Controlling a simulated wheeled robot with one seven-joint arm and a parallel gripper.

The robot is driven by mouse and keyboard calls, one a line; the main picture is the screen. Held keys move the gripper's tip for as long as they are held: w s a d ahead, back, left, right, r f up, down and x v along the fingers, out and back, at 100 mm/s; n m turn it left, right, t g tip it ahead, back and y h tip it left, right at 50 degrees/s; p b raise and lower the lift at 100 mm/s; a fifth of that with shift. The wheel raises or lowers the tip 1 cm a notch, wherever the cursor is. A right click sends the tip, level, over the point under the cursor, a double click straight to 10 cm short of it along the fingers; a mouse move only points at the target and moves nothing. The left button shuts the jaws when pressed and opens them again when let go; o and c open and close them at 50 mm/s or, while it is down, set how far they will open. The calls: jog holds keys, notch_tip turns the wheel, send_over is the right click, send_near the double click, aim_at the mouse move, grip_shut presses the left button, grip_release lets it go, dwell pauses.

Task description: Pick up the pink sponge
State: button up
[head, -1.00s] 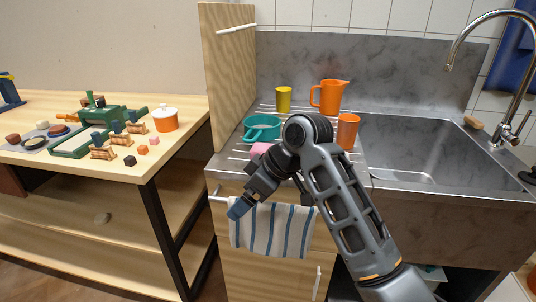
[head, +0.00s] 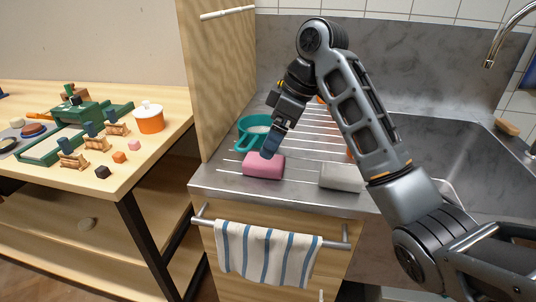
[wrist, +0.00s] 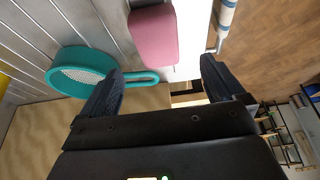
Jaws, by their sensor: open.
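The pink sponge (head: 264,166) lies on the ribbed metal drainboard near its front left edge. In the wrist view the pink sponge (wrist: 153,35) is at the top middle, ahead of the fingertips. My gripper (head: 272,146) is above the sponge in the head view, pointing down. In the wrist view my gripper (wrist: 163,80) has its two fingers wide apart with nothing between them but the end of a teal handle seen beyond. The gap between fingers and sponge is hard to judge.
A wooden panel (head: 214,80) stands at left. A striped towel (head: 265,252) hangs below.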

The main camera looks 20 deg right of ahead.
aim_at(264, 160)
jog(key=shift+w+d+f, duration=0.1)
jog(key=shift+w+f, duration=0.05)
jog(key=shift+w, duration=0.1)
jog(key=shift+w+f, duration=0.1)
jog(key=shift+f, duration=0.25)
jog(key=shift+s+x, duration=0.15)
jog(key=shift+x, duration=1.5)
jog(key=shift+s+x, duration=0.15)
jog(key=shift+x, duration=1.55)
jog(key=shift+f, duration=0.1)
jog(key=shift+c, duration=0.2)
jog(key=c, duration=1)
